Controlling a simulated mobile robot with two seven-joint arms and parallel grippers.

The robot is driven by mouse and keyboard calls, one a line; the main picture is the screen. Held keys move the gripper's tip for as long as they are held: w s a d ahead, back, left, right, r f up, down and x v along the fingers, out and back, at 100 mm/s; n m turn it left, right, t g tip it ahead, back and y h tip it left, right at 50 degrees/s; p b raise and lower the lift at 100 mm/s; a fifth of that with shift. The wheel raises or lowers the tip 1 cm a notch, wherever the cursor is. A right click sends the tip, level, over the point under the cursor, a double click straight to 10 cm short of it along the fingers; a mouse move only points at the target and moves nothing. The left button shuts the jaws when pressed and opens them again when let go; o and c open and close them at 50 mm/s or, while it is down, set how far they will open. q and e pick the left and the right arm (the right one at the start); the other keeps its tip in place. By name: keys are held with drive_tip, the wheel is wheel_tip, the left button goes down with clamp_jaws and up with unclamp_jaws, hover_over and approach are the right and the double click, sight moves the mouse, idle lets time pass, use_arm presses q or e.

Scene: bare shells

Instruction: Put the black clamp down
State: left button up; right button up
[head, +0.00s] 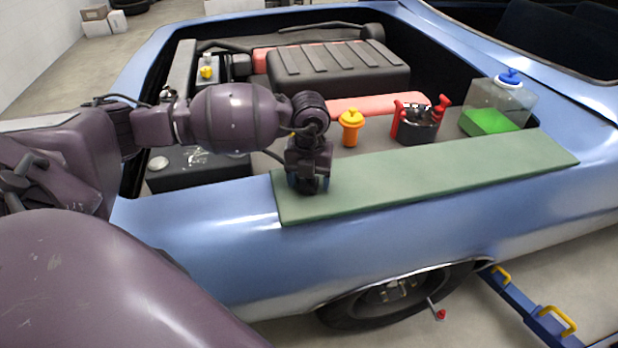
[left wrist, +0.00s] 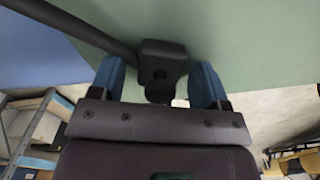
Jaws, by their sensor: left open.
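The black clamp (left wrist: 160,62) shows in the left wrist view between the two blue fingertips of my left gripper (left wrist: 157,84). A long dark bar or cable runs from its head to the upper left, over the green mat (left wrist: 250,40). The fingers are open, with a gap on each side of the clamp. In the head view my left gripper (head: 309,184) points down at the left end of the green mat (head: 430,180). There the gripper largely hides the clamp. Whether the clamp touches the mat is hard to tell. My right gripper is out of view.
The mat lies along the blue car's fender (head: 210,225). Behind it are a yellow-capped part (head: 350,128), a black and red part (head: 418,124) and a reservoir with green liquid (head: 497,108). The mat's middle and right are clear.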

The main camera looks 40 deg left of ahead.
use_arm(q)
wheel_tip(320, 180, up, 12)
drive_tip(key=shift+r+p, duration=0.15)
drive_tip(key=shift+p, duration=0.2)
idle(0.4)
